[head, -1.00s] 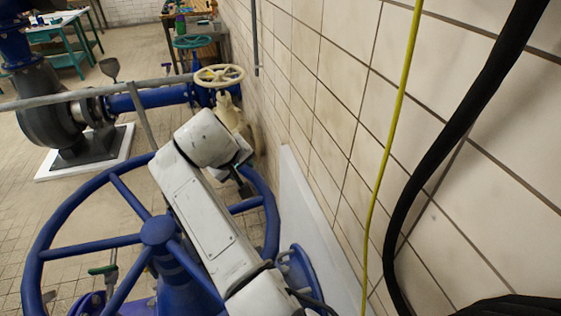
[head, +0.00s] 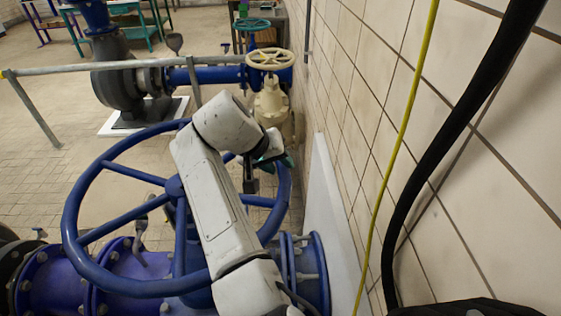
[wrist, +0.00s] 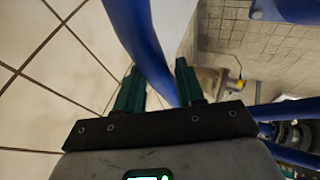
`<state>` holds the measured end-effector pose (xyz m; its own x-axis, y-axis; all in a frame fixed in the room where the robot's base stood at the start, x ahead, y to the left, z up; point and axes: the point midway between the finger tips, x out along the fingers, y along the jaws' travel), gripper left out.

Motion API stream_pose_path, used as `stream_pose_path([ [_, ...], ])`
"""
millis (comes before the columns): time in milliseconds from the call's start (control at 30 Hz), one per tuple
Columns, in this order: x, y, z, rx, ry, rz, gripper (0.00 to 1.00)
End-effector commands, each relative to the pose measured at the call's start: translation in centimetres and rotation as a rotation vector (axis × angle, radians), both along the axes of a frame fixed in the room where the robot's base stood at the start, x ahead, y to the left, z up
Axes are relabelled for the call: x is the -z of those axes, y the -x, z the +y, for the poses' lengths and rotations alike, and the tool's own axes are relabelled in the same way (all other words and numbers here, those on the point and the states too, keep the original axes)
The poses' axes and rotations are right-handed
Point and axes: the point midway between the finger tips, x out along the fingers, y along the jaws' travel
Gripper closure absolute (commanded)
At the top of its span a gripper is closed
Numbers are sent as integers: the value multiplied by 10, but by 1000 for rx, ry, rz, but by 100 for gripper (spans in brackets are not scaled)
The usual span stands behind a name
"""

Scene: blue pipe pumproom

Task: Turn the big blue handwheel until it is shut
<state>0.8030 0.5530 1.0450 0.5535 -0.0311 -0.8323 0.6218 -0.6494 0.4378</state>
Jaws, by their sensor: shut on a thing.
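The big blue handwheel (head: 72,222) fills the lower middle of the head view, with its hub and spokes left of my arm. My gripper (head: 268,162) is at the right, far side of its rim, partly hidden by my wrist. In the wrist view the green fingers of my gripper (wrist: 158,75) stand on either side of the blue rim (wrist: 138,40), shut on it. My arm hides part of the hub and the right-hand spokes.
A tiled wall (head: 400,170) runs close along the right, with a yellow cable (head: 408,120) and a black hose (head: 440,150). A cream valve (head: 271,100) and a grey railing (head: 110,67) stand beyond the wheel. Blue flanged pipe (head: 60,280) lies below it.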

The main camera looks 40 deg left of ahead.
Motion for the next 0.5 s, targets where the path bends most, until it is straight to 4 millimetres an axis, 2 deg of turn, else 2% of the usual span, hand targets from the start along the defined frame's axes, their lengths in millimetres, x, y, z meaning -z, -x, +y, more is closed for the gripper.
stream_pose_path([
  [33,-9,-6,-2,11,-6,-15,100],
  [133,-9,-7,-3,12,-5,-15,100],
  [167,-9,-7,-3,12,-5,-15,61],
  [200,-9,-7,-3,12,-5,-15,57],
  [367,-8,-6,-2,8,-4,-15,43],
  [500,-7,-5,-1,6,-4,-14,43],
])
